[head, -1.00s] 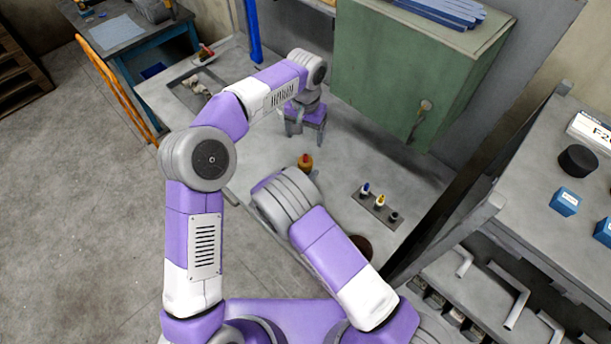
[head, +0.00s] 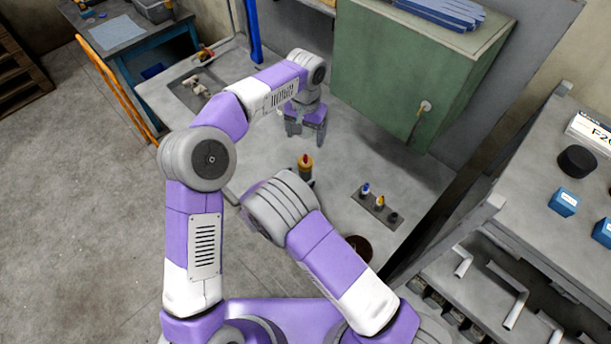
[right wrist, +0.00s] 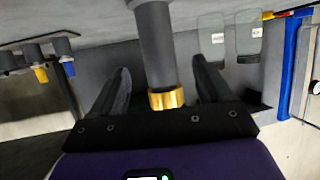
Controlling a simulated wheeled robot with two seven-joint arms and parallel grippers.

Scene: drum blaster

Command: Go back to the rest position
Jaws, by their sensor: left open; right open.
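My left gripper (head: 307,138) is open and empty above the grey bench, in front of the green cabinet. A grey cylinder with a gold-orange top (head: 305,163) stands on the bench, partly hidden behind my right arm. In the right wrist view my right gripper (right wrist: 163,80) is open. There a grey cylinder with a gold band (right wrist: 155,45) shows between its fingers, with visible gaps on both sides. That view looks upside down, with the bench at the top.
A small rack (head: 378,208) with blue, yellow and black-capped pieces lies on the bench at the right. The green cabinet (head: 400,75) stands behind. A shelf (head: 540,200) with blue boxes is at the far right. Bare bench lies between cabinet and rack.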

